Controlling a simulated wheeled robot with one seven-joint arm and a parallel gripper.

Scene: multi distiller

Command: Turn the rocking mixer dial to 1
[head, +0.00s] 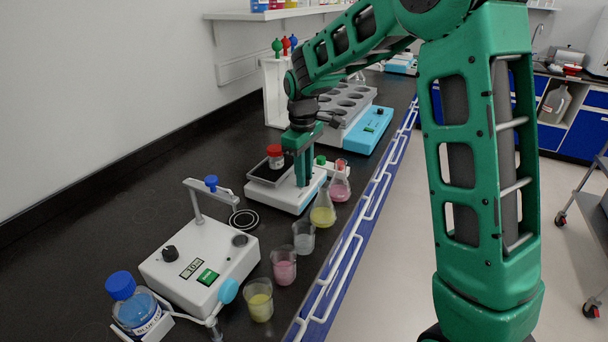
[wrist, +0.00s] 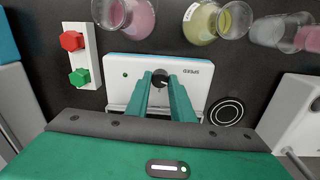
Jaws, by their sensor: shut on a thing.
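The rocking mixer (head: 283,198) is a white box with a dark platform. It stands on the black bench in the middle of the head view, and its white panel with a SPEED label (wrist: 193,70) shows in the wrist view. The black mixer dial (wrist: 159,76) sits on that panel with a small light mark; its setting is too small to read. My gripper (wrist: 162,82) points down at the panel with its green fingers closed on the dial. In the head view my gripper (head: 303,180) hides the dial.
A red-capped jar (head: 275,156) stands on the mixer platform. Flasks (head: 322,216) and beakers (head: 303,238) line the bench edge near the mixer. A stirrer-like device (head: 198,262) stands in front, and a blue-grey block heater (head: 355,125) stands behind.

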